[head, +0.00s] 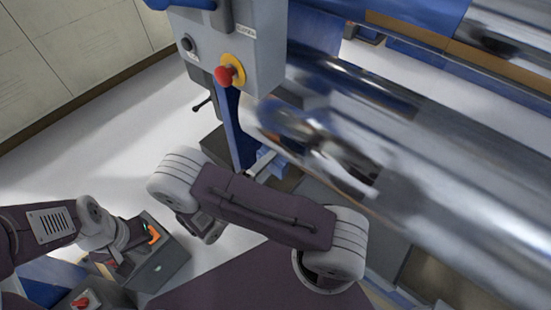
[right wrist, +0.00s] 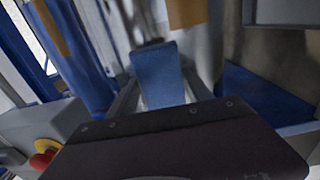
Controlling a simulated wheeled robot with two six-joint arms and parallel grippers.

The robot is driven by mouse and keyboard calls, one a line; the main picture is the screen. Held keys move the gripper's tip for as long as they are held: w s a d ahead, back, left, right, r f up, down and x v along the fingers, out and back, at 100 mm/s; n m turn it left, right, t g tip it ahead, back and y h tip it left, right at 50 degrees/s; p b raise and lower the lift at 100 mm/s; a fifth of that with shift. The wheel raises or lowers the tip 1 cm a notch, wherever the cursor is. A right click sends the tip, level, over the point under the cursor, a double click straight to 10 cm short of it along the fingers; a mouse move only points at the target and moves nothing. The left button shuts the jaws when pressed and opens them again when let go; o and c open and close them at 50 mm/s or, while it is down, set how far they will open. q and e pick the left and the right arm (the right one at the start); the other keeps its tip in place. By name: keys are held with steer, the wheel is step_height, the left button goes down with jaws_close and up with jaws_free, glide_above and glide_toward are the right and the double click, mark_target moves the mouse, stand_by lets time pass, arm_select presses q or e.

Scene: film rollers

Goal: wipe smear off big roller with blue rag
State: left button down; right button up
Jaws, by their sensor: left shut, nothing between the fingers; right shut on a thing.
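The big roller (head: 440,205) is a wide, shiny metal cylinder running diagonally across the right of the head view. Dark and brownish patches show near its left end, but I cannot tell smear from reflection. My right gripper (right wrist: 160,92) is shut on the blue rag (right wrist: 157,72), which stands out between the fingers in the right wrist view. In the head view this gripper (head: 264,165) is partly hidden by my forearm, left of the roller's end; contact with the roller cannot be told. My left gripper (head: 118,257) is shut and empty, low at the left.
A grey control box (head: 232,45) with a red stop button (head: 225,76) stands beyond my right arm. A grey case (head: 160,268) is beside my left gripper. Another roller (head: 360,85) lies behind the big one. White floor is clear at the left.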

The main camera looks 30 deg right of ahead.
steer(key=shift+v, duration=0.75)
steer(key=shift+v, duration=1.55)
steer(key=shift+d, duration=0.15)
steer(key=x, duration=0.5)
steer(key=shift+w+d+t+p, duration=0.3)
steer(key=shift+w+d, duration=0.05)
steer(key=shift+d, duration=0.4)
steer(key=shift+x, duration=1.2)
